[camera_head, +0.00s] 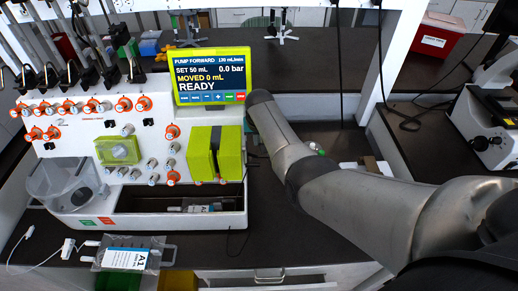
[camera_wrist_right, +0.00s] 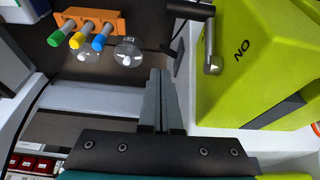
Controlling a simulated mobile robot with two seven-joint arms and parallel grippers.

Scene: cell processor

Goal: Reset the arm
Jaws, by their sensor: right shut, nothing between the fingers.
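My right arm reaches in from the right of the head view to the right side of the cell processor (camera_head: 238,215). Its gripper is hidden behind the screen and the yellow-green block there. In the right wrist view my right gripper (camera_wrist_right: 162,75) is shut, its two fingers together with nothing between them. The processor's screen (camera_head: 211,75) reads READY. My left gripper is not in view.
A labelled bag (camera_head: 128,255) lies at the front edge of the dark bench (camera_head: 205,250). An orange rack (camera_wrist_right: 95,22) with coloured-cap tubes shows in the wrist view. A microscope (camera_head: 495,125) stands at far right. A black cable hangs at the upper right.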

